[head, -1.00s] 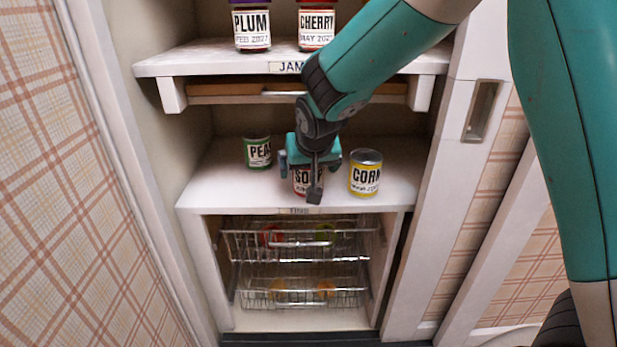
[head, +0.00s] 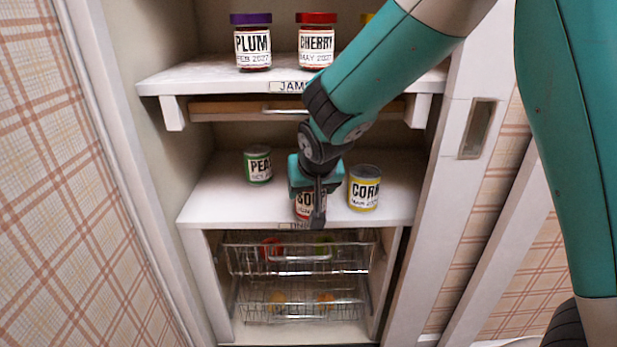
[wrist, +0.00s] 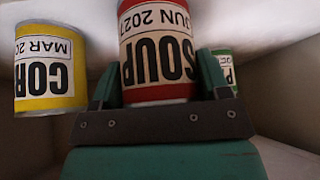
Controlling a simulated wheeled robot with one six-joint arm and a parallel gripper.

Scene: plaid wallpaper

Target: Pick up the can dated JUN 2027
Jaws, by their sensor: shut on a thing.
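The soup can (wrist: 157,50) has a red and white label that reads JUN 2027, upside down in the wrist view. In the head view the soup can (head: 304,206) is on or just above the middle shelf, partly hidden by my gripper (head: 317,212). My gripper is shut on the can, with a finger at each side of it in the wrist view (wrist: 160,92). I cannot tell whether the can's base touches the shelf. The yellow corn can (head: 364,188), dated MAR, stands to the right. The green pea can (head: 258,166) stands behind to the left.
Plum (head: 252,42) and cherry (head: 316,42) jam jars stand on the upper shelf (head: 165,82), with a drawer (head: 240,110) beneath it. Wire baskets (head: 297,258) sit below the middle shelf (head: 225,205). The cupboard walls close in both sides. The middle shelf's left front is clear.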

